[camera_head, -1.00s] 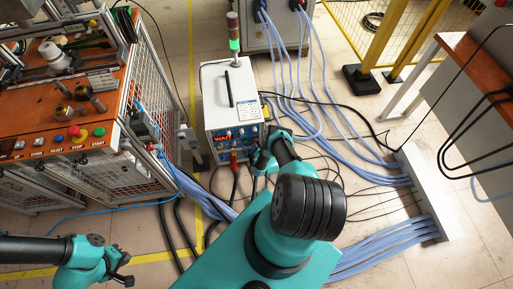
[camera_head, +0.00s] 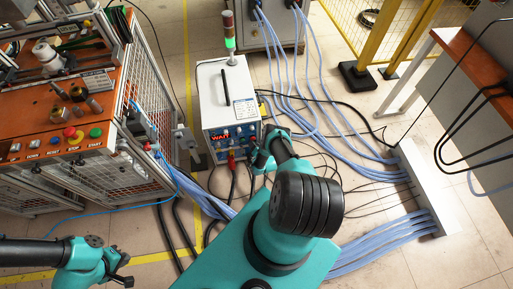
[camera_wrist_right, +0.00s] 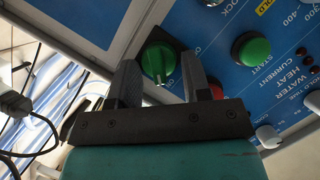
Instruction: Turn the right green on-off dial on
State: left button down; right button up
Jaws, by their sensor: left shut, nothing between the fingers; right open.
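The green on-off dial (camera_wrist_right: 158,60) is on the blue front panel in the right wrist view, with a raised grip bar across its face. My right gripper (camera_wrist_right: 168,80) is open, with one dark finger on each side of the dial's lower part; I cannot tell whether they touch it. In the head view my right gripper (camera_head: 262,160) is at the lower right front of the white heater box (camera_head: 225,95), and the dial is hidden there. My left gripper (camera_head: 124,270) is shut and empty at the lower left, away from the heater.
A green START button (camera_wrist_right: 251,49) sits to the right of the dial, with a red one below it. Blue hoses (camera_head: 330,150) and black cables run over the floor beside the heater. An orange-topped workstation (camera_head: 70,115) stands at the left.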

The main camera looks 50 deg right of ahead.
jog(key=shift+s, duration=0.1)
jog(key=v, duration=1.7)
jog(key=shift+r, duration=0.15)
jog(key=w+a+r+n+g+y, duration=0.5)
jog(key=w+a+r+n+y, duration=0.15)
jog(key=w+a+r, duration=0.6)
jog(key=s+a+r+n+g+y, duration=0.1)
jog(key=s+a+r+g, duration=0.1)
jog(key=a+r, duration=0.3)
jog(key=s+a+r+n+g, duration=0.2)
jog(key=s+a+r+g, duration=0.1)
jog(key=r, duration=0.9)
jog(key=s+a+r+n+g+y, duration=0.1)
jog(key=s+a+r+n+g, duration=0.1)
jog(key=a+r, duration=0.4)
notch_tip(320, 180, up, 2)
jog(key=shift+s+a+r+g+y, duration=0.15)
jog(key=shift+s+a+g+y, duration=0.2)
jog(key=shift+s+g, duration=0.4)
jog(key=shift+s+n, duration=0.1)
jog(key=shift+n, duration=0.15)
